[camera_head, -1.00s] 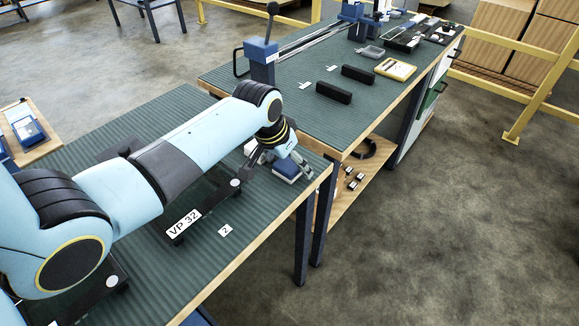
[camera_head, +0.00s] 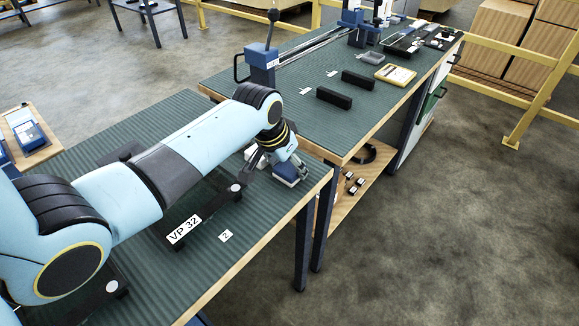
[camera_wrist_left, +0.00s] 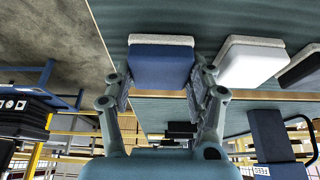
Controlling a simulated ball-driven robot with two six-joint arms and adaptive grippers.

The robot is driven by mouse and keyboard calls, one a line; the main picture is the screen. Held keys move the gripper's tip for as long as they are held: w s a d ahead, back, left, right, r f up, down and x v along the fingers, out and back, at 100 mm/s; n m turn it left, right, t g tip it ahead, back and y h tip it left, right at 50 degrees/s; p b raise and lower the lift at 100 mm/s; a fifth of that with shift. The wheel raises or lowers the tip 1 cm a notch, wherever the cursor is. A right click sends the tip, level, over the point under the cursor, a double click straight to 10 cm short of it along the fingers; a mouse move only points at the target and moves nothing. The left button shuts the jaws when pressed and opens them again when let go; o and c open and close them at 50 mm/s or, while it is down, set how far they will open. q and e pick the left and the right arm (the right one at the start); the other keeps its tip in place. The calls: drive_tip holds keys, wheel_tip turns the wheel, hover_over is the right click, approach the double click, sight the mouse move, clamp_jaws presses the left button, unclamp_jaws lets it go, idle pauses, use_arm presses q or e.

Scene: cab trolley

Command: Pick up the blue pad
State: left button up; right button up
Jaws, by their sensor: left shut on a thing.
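The blue pad (camera_wrist_left: 160,62) has a pale grey layer along one face and sits between the two fingers of my left gripper (camera_wrist_left: 160,88) in the left wrist view. The fingers are shut on its sides. In the head view my left gripper (camera_head: 283,170) is low over the right end of the near ribbed table, with the pad (camera_head: 288,181) partly hidden under it. I cannot tell whether the pad touches the table top. My right gripper is not in view.
A white pad (camera_wrist_left: 250,62) and a dark pad (camera_wrist_left: 300,70) lie beside the blue one in the left wrist view. A second table (camera_head: 300,118) stands beyond a gap, with black blocks (camera_head: 334,98) and a blue lever device (camera_head: 260,65). Yellow rails run behind.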

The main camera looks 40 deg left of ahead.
sight(287, 168)
use_arm(q)
drive_tip(key=v, duration=0.4)
drive_tip(key=shift+w+r, duration=0.15)
drive_tip(key=shift+w, duration=0.2)
drive_tip(key=s+r+p, duration=0.1)
drive_tip(key=s+r, duration=0.5)
drive_tip(key=s, duration=0.4)
drive_tip(key=shift+s+d+r, duration=0.25)
drive_tip(key=shift+s, duration=0.15)
drive_tip(key=o, duration=0.5)
drive_tip(key=shift+c, duration=0.2)
drive_tip(key=c, duration=0.3)
